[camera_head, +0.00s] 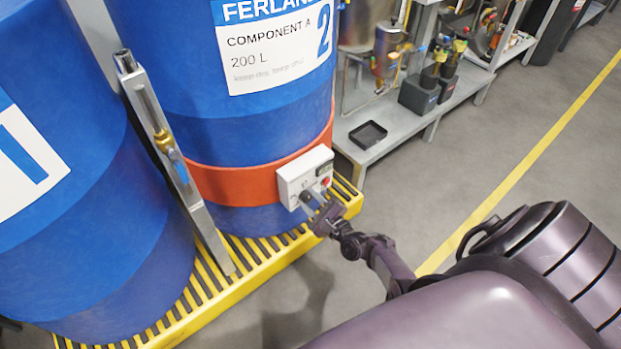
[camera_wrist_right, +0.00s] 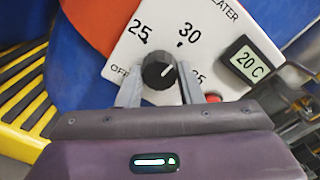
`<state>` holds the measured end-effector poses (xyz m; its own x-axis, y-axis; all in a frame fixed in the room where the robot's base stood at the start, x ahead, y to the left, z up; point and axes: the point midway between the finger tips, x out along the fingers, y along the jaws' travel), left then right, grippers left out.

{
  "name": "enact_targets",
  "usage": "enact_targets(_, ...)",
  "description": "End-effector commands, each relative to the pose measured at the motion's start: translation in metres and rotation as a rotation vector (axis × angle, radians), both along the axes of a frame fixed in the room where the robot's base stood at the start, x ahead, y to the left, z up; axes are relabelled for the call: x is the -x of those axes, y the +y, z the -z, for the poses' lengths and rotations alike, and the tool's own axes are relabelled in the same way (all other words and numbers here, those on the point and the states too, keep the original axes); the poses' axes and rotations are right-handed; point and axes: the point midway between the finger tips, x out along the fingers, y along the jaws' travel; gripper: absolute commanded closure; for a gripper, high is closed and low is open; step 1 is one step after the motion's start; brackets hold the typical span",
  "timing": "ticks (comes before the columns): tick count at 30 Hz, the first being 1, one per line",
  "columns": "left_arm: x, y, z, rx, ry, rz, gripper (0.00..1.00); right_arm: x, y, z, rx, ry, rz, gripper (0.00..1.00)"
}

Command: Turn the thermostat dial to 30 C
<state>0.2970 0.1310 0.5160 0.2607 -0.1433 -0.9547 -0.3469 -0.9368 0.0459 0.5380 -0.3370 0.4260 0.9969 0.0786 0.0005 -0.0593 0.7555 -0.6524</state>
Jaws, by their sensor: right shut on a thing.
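The thermostat is a white box (camera_head: 304,178) on the red band around the right blue drum, and its white face (camera_wrist_right: 200,55) fills the upper middle of the right wrist view. Its round black dial (camera_wrist_right: 158,69) has a pale mark on its upper right side; its exact setting is hard to read. The printed labels 25 and 30 stand above the dial, OFF to its left and a partly hidden 35 to its right. The small display (camera_wrist_right: 248,64) reads 20 C. My right gripper (camera_head: 318,207) is shut on the dial, one finger on each side. My left gripper is not in view.
The blue drums (camera_head: 265,120) stand on a yellow slatted pallet (camera_head: 215,300). A metal bar with a brass valve (camera_head: 165,140) leans between them. A grey shelf (camera_head: 440,115) with a black tray (camera_head: 368,134) stands behind. The floor to the right is clear.

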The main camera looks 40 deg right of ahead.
Motion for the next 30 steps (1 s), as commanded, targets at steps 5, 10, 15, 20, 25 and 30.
enact_targets(5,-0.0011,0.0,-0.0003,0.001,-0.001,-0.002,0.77,-0.0003,-0.0003,-0.0001,-0.013,0.001,0.0,0.9)
enact_targets(10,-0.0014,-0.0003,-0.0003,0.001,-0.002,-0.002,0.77,-0.0003,-0.0003,0.0,-0.013,0.001,0.0,0.9)
enact_targets(15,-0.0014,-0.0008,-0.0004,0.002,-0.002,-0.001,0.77,-0.0003,-0.0003,0.0,-0.012,0.002,0.001,0.63)
enact_targets(20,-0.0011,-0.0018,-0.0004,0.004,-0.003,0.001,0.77,-0.0002,-0.0003,0.0,-0.012,0.001,0.0,0.45)
enact_targets(25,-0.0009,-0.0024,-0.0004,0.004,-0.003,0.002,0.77,-0.0001,-0.0001,0.0,-0.012,0.001,0.0,0.45)
enact_targets(30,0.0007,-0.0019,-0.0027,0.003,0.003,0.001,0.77,0.0064,-0.0005,-0.0006,-0.013,0.002,0.001,0.45)
